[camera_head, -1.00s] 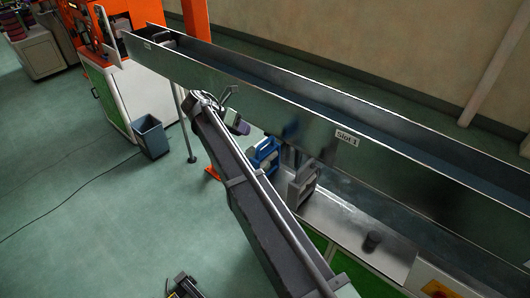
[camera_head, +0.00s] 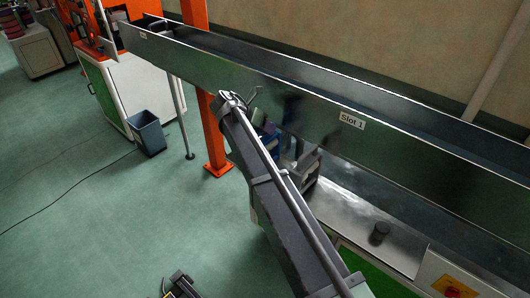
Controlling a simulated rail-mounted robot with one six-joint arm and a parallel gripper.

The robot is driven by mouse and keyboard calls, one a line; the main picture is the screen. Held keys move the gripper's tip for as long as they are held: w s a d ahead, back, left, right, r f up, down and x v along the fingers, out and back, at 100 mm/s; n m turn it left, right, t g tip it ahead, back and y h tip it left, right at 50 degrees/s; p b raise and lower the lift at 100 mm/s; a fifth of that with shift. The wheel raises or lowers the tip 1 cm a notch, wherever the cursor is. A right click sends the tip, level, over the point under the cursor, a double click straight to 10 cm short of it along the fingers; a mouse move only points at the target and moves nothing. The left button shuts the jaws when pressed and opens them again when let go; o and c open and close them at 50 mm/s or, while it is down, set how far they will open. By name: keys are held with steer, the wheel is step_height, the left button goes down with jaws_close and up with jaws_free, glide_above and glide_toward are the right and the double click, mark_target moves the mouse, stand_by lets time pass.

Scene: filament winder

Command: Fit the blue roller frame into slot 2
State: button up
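The blue roller frame (camera_head: 272,142) stands at the near side of the long metal trough and is mostly hidden behind my arm. My gripper (camera_head: 262,124) is at the far end of the arm, close to the blue frame. Its fingers are largely hidden, so I cannot tell whether it touches the frame or is open or shut. A second label (camera_head: 143,35) at the trough's left end is too small to read. I see no legible slot 2 label.
A grey frame (camera_head: 306,164) stands right of the blue one. A dark cylinder (camera_head: 379,233) sits on the metal ledge (camera_head: 350,213). An orange post (camera_head: 214,150) and the trough wall (camera_head: 290,105) bound the space. A bin (camera_head: 147,134) stands on open floor at left.

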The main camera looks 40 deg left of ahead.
steer(key=shift+r, duration=0.15)
jaws_close()
